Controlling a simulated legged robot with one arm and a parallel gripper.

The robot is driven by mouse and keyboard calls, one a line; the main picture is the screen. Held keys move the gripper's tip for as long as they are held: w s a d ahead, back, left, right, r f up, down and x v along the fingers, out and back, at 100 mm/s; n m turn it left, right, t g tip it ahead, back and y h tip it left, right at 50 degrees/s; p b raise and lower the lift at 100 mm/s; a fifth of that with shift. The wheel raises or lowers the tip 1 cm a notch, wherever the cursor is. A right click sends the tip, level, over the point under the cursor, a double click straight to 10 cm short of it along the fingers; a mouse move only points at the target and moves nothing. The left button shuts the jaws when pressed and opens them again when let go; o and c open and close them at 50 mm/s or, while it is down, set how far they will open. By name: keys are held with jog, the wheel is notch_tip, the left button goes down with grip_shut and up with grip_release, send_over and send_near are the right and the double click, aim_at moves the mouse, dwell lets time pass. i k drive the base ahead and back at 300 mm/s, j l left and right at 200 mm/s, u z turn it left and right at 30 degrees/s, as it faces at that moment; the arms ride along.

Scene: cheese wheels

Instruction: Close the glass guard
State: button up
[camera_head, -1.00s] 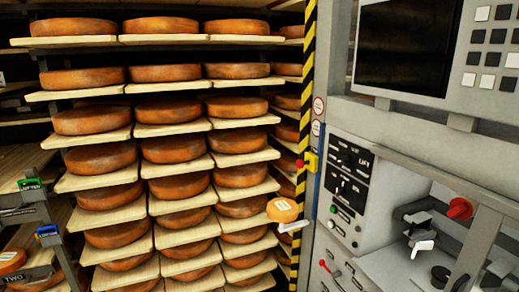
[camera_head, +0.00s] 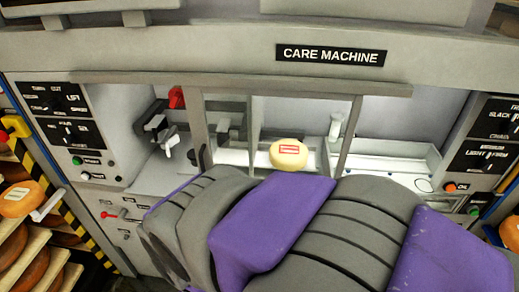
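The care machine (camera_head: 330,56) fills the view, with its bay in the middle. A grey frame with upright posts (camera_head: 198,128) stands at the front of the bay and looks like the glass guard. Its panes are clear, so I cannot tell how far it is open or shut. A pale yellow cheese wheel (camera_head: 288,153) with a red and white label sits in the bay behind the frame. My purple and grey arm crosses the lower middle and hides the bay's front edge. My gripper is not visible.
A red knob (camera_head: 176,97) and a dark clamp-like fitting (camera_head: 155,125) are left of the frame. Control panels flank the bay, with a red lever (camera_head: 110,214) low on the left. A white tray (camera_head: 395,170) lies at right. Cheese shelves (camera_head: 35,250) stand at far left.

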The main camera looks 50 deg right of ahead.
aim_at(194, 96)
jog(key=l+z, duration=0.1)
jog(key=z, duration=0.85)
jog(key=l+z, duration=0.15)
jog(key=z, duration=0.35)
jog(key=k+j, duration=0.15)
jog(key=j, duration=0.15)
jog(key=k+j, duration=0.2)
